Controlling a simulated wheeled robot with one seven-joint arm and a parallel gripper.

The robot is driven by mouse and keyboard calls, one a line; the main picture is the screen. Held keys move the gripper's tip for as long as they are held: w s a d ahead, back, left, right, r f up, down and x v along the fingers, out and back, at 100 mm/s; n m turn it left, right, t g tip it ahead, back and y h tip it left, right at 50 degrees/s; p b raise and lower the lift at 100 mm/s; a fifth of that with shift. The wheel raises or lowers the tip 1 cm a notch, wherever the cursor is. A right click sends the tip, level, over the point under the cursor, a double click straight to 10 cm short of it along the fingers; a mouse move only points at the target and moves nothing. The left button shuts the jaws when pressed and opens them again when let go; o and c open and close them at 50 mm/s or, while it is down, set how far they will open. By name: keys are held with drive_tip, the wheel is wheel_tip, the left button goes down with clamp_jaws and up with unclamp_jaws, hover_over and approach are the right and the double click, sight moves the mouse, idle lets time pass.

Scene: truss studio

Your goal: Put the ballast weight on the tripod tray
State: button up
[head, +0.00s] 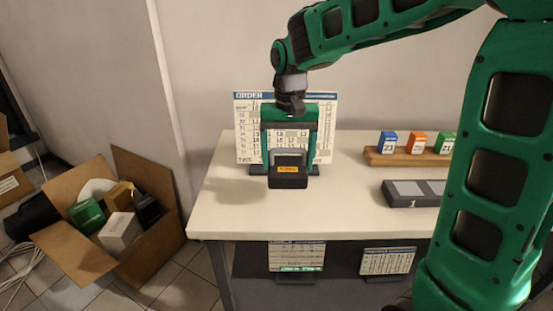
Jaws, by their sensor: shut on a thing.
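A dark block with a grey handle-like top and an orange label, which looks like the ballast weight (288,182), is over the left part of the white table. My gripper (289,164) points down from above, with its two fingers on either side of the block's upper part, and is shut on it. The block looks upright. I cannot tell whether its underside touches the table. No tripod or tripod tray can be made out in the head view.
The white table (340,210) has clear room left and right of the block. An order board (247,130) stands behind it. A wooden rack (410,157) with coloured boxes and a grey tray (405,202) marked 1 are at right. A filled carton (75,260) sits on the floor.

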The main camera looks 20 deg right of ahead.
drive_tip(key=shift+w+d+f, duration=0.2)
drive_tip(key=shift+d+f, duration=1.05)
drive_tip(key=shift+f, duration=0.15)
drive_tip(key=shift+w+d+f, duration=0.25)
drive_tip(key=shift+d+f, duration=0.95)
drive_tip(key=shift+f, duration=0.25)
drive_tip(key=shift+w+d+f, duration=0.2)
drive_tip(key=shift+d+f, duration=1.05)
drive_tip(key=shift+f, duration=0.15)
drive_tip(key=o, duration=2.1)
drive_tip(key=shift+f, duration=0.1)
wheel_tip(320, 180, up, 12)
